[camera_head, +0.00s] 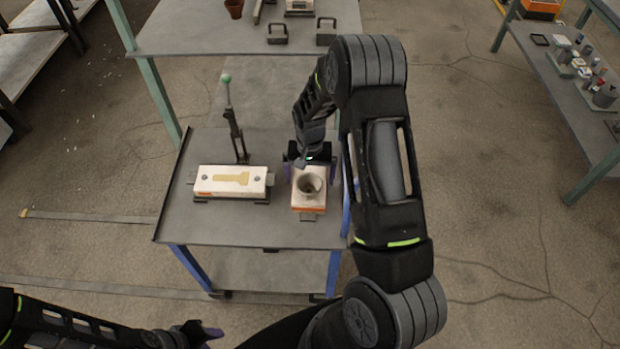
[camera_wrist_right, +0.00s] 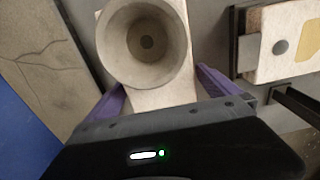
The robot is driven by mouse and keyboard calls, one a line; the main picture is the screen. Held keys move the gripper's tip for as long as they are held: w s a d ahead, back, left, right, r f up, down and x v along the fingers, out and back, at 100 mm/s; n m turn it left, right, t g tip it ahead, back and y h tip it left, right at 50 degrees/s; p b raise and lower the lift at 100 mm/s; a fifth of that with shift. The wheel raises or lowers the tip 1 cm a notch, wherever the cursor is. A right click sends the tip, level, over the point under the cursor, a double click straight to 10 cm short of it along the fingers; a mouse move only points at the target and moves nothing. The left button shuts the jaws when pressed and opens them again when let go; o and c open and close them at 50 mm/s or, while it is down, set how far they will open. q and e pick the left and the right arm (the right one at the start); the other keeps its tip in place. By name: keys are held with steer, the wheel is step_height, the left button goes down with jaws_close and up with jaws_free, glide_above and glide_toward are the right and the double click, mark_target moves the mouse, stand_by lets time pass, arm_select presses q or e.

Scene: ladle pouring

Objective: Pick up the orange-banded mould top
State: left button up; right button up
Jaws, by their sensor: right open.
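The orange-banded mould top (camera_head: 308,208) is a pale block with an orange band low on its front side and a round grey pouring cup (camera_head: 310,183) on top. It sits upright at the right of the grey cart top. My right gripper (camera_head: 311,168) is open at its far side, over the block. In the right wrist view the purple fingers (camera_wrist_right: 160,92) stand on either side of the pale block (camera_wrist_right: 150,98), just behind the cup (camera_wrist_right: 145,45); contact cannot be told. My left gripper (camera_head: 207,332) is low at the bottom left, away from the cart, its opening unclear.
A pale mould half (camera_head: 215,182) with a tan key-shaped area lies on the cart (camera_head: 215,225) to the left, in a dark holder. A dark upright lever with a green knob (camera_head: 226,79) stands behind it. A bench (camera_head: 180,35) stands behind. The cart's front is clear.

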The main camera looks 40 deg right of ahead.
steer(key=shift+c, duration=0.6)
steer(key=shift+w, duration=0.1)
steer(key=c, duration=1.9)
steer(key=shift+r, duration=0.1)
step_height(320, 180, up, 10)
steer(key=shift+f+b, duration=0.1)
steer(key=shift+b, duration=0.2)
